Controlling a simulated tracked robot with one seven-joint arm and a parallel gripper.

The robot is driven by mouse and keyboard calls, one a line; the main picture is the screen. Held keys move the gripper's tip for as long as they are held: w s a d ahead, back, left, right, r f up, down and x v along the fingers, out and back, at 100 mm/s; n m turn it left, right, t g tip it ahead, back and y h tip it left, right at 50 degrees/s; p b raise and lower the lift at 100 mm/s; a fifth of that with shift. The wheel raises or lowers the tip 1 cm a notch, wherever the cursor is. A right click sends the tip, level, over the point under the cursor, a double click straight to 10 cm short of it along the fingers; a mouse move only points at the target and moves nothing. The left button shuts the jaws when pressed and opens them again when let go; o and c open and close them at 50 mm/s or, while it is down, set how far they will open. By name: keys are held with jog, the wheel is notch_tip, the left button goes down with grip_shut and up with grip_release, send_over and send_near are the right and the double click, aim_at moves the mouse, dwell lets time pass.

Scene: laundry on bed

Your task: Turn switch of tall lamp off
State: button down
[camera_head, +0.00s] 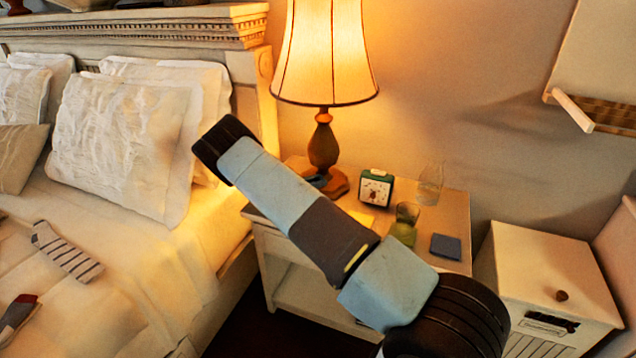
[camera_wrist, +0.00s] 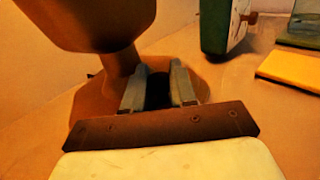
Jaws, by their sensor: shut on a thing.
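The tall lamp stands on the nightstand, with its shade (camera_head: 325,55) glowing and its turned brown body (camera_head: 323,148) upright. In the wrist view, the lamp's brown body (camera_wrist: 90,22) and its wide base (camera_wrist: 196,84) are close in front of my gripper (camera_wrist: 158,92). The fingers are shut on a small dark piece at the lamp's base, which looks like the lamp switch (camera_wrist: 158,88). The fingers cover most of it, so its on or off position cannot be told. In the head view my arm hides most of the gripper beside the lamp's base.
The nightstand (camera_head: 455,205) also holds a green clock (camera_head: 376,188), a clear glass (camera_head: 430,184), a green glass (camera_head: 405,224), a dark blue square (camera_head: 446,246) and a yellow pad (camera_wrist: 288,72). The bed with pillows (camera_head: 120,140) is at the left. A white cabinet (camera_head: 545,270) stands at the right.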

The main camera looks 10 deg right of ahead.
jog(key=shift+a, duration=0.15)
jog(key=shift+n+t, duration=0.3)
jog(key=shift+t, duration=0.2)
jog(key=n+t+y, duration=0.1)
jog(key=t, duration=0.1)
jog(key=shift+s+a+n+t, duration=0.1)
jog(key=shift+a+n+t, duration=0.05)
jog(key=shift+n+t, duration=0.2)
jog(key=n+t+y, duration=0.5)
jog(key=n+t, duration=0.1)
jog(key=t, duration=0.1)
jog(key=shift+t, duration=0.25)
jog(key=n+t+y, duration=0.1)
jog(key=n+y, duration=0.1)
jog(key=y, duration=0.1)
jog(key=n+t+y, duration=0.2)
jog(key=y, duration=0.1)
jog(key=shift+n+y, duration=0.25)
jog(key=shift+y, duration=0.05)
jog(key=shift+n+t+y, duration=0.25)
jog(key=shift+n+y, duration=0.9)
jog(key=shift+y, duration=0.55)
jog(key=shift+n+t+y, duration=0.25)
jog(key=shift+n+y, duration=0.9)
jog(key=shift+y, duration=0.55)
jog(key=shift+r+n+y, duration=0.1)
jog(key=shift+n+y, duration=0.3)
jog(key=shift+y, duration=0.4)
